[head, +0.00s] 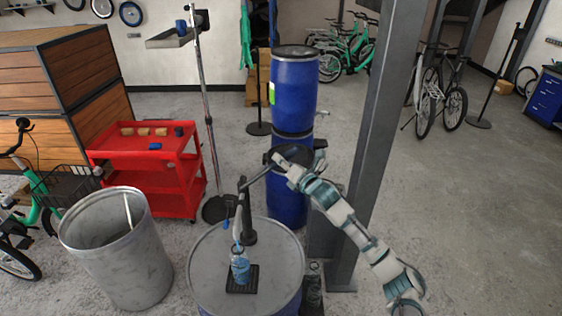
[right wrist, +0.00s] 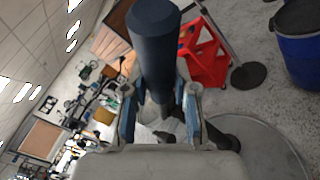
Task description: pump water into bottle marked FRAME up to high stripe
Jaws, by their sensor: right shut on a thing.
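A small clear bluish bottle (head: 240,269) stands upright on a black square mat (head: 243,286) on the grey drum lid (head: 277,276). The pump (head: 249,224) rises from the lid behind it, and its spout (head: 238,222) comes down over the bottle's mouth. The bottle's marking, stripes and water level are too small to read. My right gripper (head: 276,160) is at the upper end of the pump's raised lever. In the right wrist view, its fingers (right wrist: 160,112) are shut on the dark pump handle (right wrist: 157,45). My left gripper is out of view.
A galvanised bin (head: 120,250) and a red cart (head: 148,170) stand left of the drum. Stacked blue barrels (head: 294,95) stand behind the pump. A grey steel post (head: 375,130) rises close to my right arm. Open floor lies at the right.

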